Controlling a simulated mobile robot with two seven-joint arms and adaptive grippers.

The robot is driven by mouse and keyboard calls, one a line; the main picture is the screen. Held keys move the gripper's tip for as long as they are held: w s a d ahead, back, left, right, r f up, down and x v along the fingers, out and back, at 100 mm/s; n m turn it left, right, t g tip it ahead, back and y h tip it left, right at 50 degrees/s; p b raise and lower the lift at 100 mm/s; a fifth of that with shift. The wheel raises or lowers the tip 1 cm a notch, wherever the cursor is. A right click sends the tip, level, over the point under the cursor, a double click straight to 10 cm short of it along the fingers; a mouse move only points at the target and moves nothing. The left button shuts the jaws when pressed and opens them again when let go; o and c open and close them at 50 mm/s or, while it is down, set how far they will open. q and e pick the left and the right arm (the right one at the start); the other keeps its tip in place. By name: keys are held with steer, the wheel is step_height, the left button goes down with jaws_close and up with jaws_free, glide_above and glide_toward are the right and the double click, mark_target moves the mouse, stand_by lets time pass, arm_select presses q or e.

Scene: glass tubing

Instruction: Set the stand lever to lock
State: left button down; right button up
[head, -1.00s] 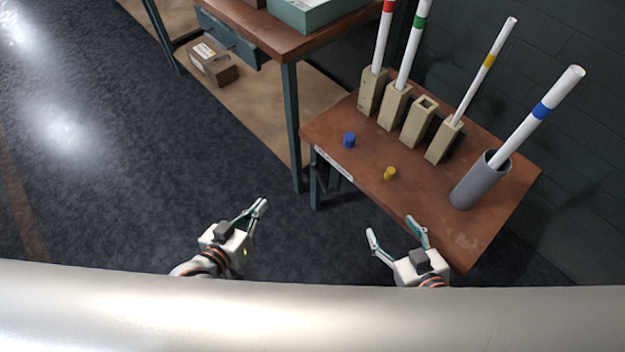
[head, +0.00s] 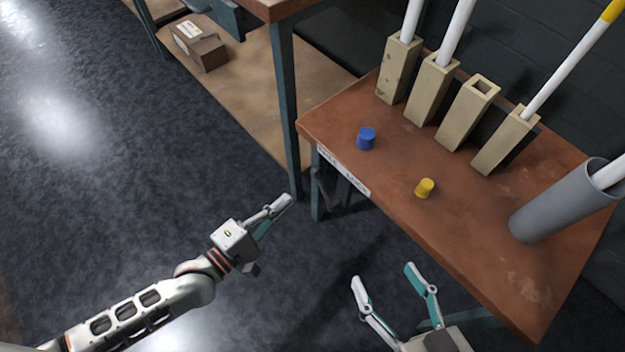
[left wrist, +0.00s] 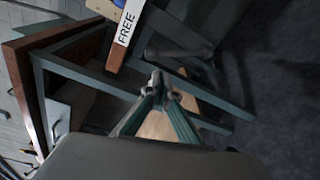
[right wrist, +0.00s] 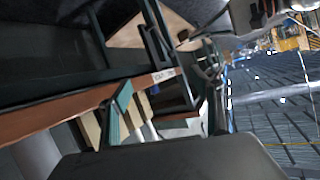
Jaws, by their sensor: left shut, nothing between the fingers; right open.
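The stand (head: 470,235) is a brown-topped table with a white label strip (head: 343,173) on its front edge. The strip reads FREE at one end in the left wrist view (left wrist: 126,22). A dark bar (head: 321,188) beneath the strip, probably the lever, also shows in the left wrist view (left wrist: 182,52); its setting is unclear. My left gripper (head: 284,202) is shut and empty, in front of the table's left leg and apart from the bar. My right gripper (head: 386,277) is open and empty, in front of the table's front edge.
On the table are a blue stopper (head: 366,138), a yellow stopper (head: 425,188), several beige holders (head: 467,112) with white tubes, and a grey cylinder (head: 560,205). Another table with a lower shelf (head: 265,95) and a cardboard box (head: 200,47) stands behind. The floor at left is clear.

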mark_target(324, 190)
arm_select(q)
steer(key=f+n, duration=0.1)
steer(key=w+a+f+n+b, duration=0.1)
steer(key=f, duration=0.2)
steer(key=shift+w+a+n+b, duration=0.2)
steer(key=shift+a+n+b, duration=0.1)
steer(key=shift+n+b, duration=0.1)
arm_select(e)
steer(key=shift+s+a+f+m, duration=0.1)
steer(key=shift+f+m, duration=0.2)
steer(key=shift+f, duration=0.1)
arm_select(q)
steer(key=b+x, duration=0.2)
steer(key=x, duration=0.8)
steer(key=s, duration=0.1)
steer(key=s+d+r, duration=0.1)
steer(key=s+r, duration=0.1)
steer(key=shift+d+p, duration=0.35)
arm_select(e)
steer(key=shift+s+a+f+m, duration=0.2)
steer(key=shift+a+m, duration=0.15)
steer(key=shift+a, duration=0.15)
steer(key=shift+s+a+f+m, duration=0.1)
steer(key=shift+s+a+m, duration=0.05)
steer(key=shift+a+m, duration=0.25)
